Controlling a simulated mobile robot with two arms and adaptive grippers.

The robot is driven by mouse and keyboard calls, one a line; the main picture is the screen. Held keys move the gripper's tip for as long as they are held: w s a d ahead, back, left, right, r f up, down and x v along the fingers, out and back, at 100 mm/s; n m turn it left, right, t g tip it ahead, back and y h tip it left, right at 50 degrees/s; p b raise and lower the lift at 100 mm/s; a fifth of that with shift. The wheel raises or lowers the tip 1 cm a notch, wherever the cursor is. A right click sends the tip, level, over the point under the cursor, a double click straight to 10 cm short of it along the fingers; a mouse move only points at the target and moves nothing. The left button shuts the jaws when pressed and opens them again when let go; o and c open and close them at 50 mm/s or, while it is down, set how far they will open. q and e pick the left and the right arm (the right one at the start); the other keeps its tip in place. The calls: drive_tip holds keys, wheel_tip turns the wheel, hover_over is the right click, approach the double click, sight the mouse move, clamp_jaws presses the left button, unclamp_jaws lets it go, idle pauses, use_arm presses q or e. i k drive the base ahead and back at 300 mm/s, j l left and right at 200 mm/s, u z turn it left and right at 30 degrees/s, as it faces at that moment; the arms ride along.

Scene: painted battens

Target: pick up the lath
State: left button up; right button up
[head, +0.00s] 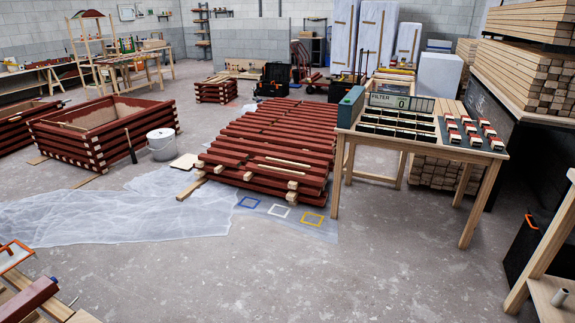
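No gripper of mine shows in the head view. Which piece is the lath, I cannot tell for certain. Dark red painted battens with pale ends lie in a broad stack (270,135) mid-floor. A thin pale strip (287,162) lies on its near part among the red battens. A short pale wood piece (190,189) lies on the floor at the stack's left front corner.
A wooden table (345,122) with filter trays stands right of the stack. A white bucket (162,145) and an open crate of red battens (72,143) stand left. Plastic sheeting (110,215) covers floor in front. Bare concrete (330,275) is clear at front centre.

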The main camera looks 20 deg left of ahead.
sight(261, 167)
drive_tip(key=i, duration=0.6)
drive_tip(key=i+l+u, duration=0.1)
drive_tip(key=i, duration=0.55)
drive_tip(key=i+l, duration=0.15)
drive_tip(key=i, duration=0.45)
